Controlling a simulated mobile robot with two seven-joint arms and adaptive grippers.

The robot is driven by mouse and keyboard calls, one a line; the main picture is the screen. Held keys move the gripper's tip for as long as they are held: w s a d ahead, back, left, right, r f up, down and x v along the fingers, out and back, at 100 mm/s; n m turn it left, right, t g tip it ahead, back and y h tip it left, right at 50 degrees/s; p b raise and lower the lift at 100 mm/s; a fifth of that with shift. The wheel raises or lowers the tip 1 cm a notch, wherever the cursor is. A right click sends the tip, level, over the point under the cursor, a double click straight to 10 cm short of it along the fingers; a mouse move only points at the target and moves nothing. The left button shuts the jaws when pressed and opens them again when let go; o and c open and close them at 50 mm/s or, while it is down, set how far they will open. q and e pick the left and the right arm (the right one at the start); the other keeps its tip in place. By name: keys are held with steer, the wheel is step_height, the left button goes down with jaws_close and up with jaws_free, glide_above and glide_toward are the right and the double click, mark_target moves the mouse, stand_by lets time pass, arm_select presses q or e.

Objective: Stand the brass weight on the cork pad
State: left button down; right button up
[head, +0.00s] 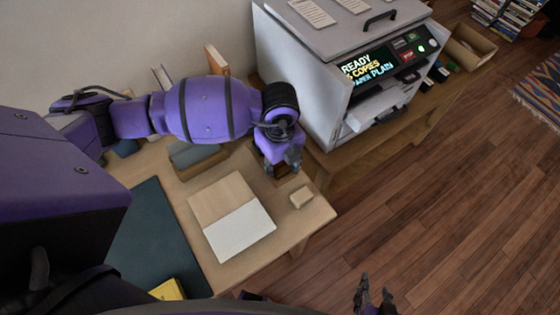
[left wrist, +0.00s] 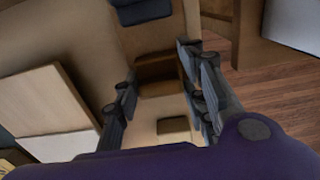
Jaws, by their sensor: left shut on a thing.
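My left gripper (head: 285,165) is over the desk's back right part, shut on a brown block-like thing that I take for the brass weight (left wrist: 160,70). In the left wrist view it shows between the fingers; its shape is partly hidden. A small tan block, which looks like the cork pad (head: 301,197), lies near the desk's right edge. It also shows in the left wrist view (left wrist: 172,125), below the held thing and apart from it. My right gripper (head: 374,296) is low in the head view, over the floor, with its fingers apart and empty.
The desk (head: 290,228) also bears a wood-and-white board (head: 222,200), a dark green mat (head: 150,240) and a grey-blue thing (head: 194,155). A large grey copier (head: 310,70) stands close behind the left gripper. The wooden floor (head: 450,200) at right is clear.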

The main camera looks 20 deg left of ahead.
arm_select(q)
steer(key=shift+w, duration=0.1)
steer(key=c, duration=1.1)
jaws_free()
step_height(320, 180, up, 12)
steer(key=shift+r+p, duration=0.15)
steer(key=shift+p, duration=0.3)
